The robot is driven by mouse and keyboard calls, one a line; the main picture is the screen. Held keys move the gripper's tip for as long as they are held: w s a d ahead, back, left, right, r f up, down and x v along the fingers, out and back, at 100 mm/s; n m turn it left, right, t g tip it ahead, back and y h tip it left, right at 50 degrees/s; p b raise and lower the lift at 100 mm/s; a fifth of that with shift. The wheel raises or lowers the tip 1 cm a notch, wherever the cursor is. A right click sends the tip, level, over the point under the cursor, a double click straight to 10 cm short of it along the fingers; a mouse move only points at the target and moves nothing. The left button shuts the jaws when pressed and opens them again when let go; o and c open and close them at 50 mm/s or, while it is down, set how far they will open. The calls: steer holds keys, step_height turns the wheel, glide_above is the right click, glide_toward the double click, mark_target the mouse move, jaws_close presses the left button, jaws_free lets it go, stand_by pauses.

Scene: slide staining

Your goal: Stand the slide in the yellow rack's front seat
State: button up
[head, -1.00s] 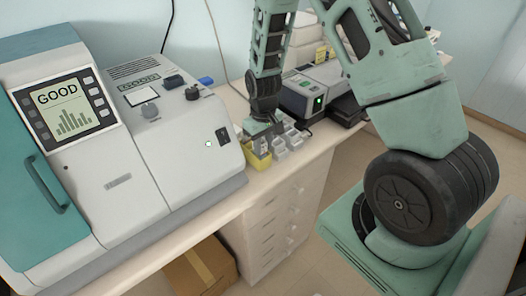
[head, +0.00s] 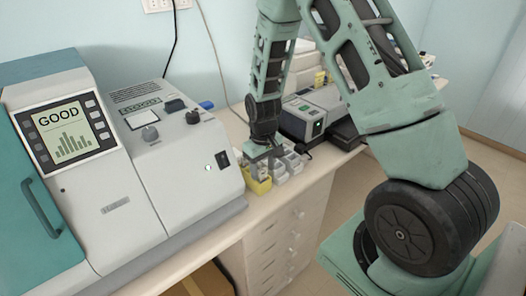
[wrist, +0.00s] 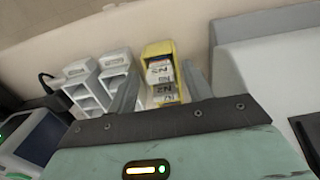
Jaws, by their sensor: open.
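The yellow rack (wrist: 152,49) stands on the bench, and in the head view (head: 258,186) it is beside the big analyser. In the wrist view slides with white labels (wrist: 163,92) marked in dark print stand in the rack, one behind another. I cannot tell which is the task's slide. My gripper (wrist: 161,82) is open, with one finger on each side of the labelled slides. In the head view my gripper (head: 262,160) points down just over the rack. Whether the fingers touch a slide is unclear, and the lower parts of the slides are hidden.
White racks (wrist: 90,88) stand close beside the yellow rack, left of it in the wrist view. The grey-white analyser (head: 150,150) with a "GOOD" screen stands on its other side. A smaller device (head: 306,115) is behind. The bench front edge is near.

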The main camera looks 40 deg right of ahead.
step_height(320, 180, up, 11)
steer(key=b, duration=0.3)
steer(key=s+a+r+n+y, duration=0.1)
steer(key=s+a+r+n, duration=0.1)
steer(key=s+a, duration=0.5)
steer(key=s+a+r+n, duration=0.2)
steer(key=s+a, duration=0.2)
steer(key=a, duration=0.8)
steer(key=s+a+r+n, duration=0.1)
steer(key=s+a+n, duration=0.2)
steer(key=s, duration=1)
steer(key=shift+s+a, duration=0.15)
steer(key=shift+a, duration=1.1)
step_height(320, 180, down, 2)
steer(key=shift+f+b, duration=0.2)
steer(key=shift+b, duration=0.95)
